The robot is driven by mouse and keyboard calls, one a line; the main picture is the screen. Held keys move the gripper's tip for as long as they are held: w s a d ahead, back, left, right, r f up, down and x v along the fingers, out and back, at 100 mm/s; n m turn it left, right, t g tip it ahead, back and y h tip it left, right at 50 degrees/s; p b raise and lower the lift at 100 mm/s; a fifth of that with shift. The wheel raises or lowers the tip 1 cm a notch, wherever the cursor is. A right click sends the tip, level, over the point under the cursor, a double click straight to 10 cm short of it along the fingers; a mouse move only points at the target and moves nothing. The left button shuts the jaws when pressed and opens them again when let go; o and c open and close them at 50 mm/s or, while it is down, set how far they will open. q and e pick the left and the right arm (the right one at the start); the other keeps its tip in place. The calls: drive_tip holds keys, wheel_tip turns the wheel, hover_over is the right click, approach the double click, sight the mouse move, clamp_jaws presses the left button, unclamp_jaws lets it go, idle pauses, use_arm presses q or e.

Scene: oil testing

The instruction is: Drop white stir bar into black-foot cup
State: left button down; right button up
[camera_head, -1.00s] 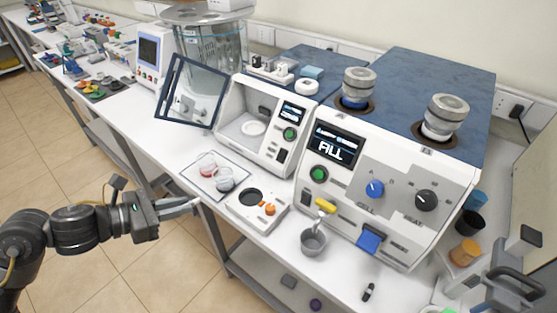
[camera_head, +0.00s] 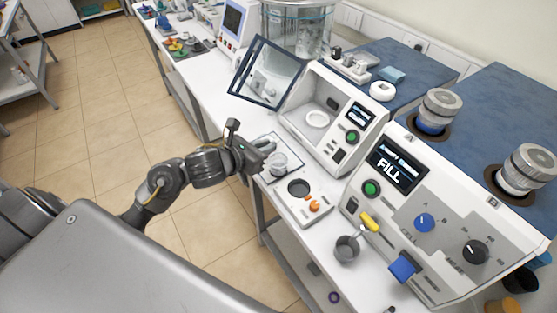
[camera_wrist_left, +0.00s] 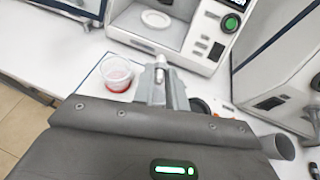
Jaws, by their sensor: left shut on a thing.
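My left gripper (camera_head: 268,146) is over the small tray (camera_head: 298,171) on the white bench. In the left wrist view its fingers (camera_wrist_left: 159,78) are shut on a small white piece (camera_wrist_left: 160,58), which looks like the white stir bar. A clear cup (camera_head: 279,164) stands on the tray just beyond the gripper in the head view; its dark foot is hard to make out. The red-foot cup (camera_wrist_left: 117,74) stands left of the fingers in the left wrist view. In that view the gripper hides whatever is below it. My right gripper is not in view.
An open white machine (camera_head: 333,125) is behind the tray. A large machine reading FILL (camera_head: 390,172) stands to the right. The bench's front edge is close to the tray.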

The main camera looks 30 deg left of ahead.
use_arm(q)
drive_tip(key=shift+a+f+b, duration=0.2)
drive_tip(key=shift+f+b, duration=1.9)
drive_tip(key=shift+f, duration=1)
drive_tip(key=c, duration=1.3)
unclamp_jaws()
drive_tip(key=shift+c, duration=0.2)
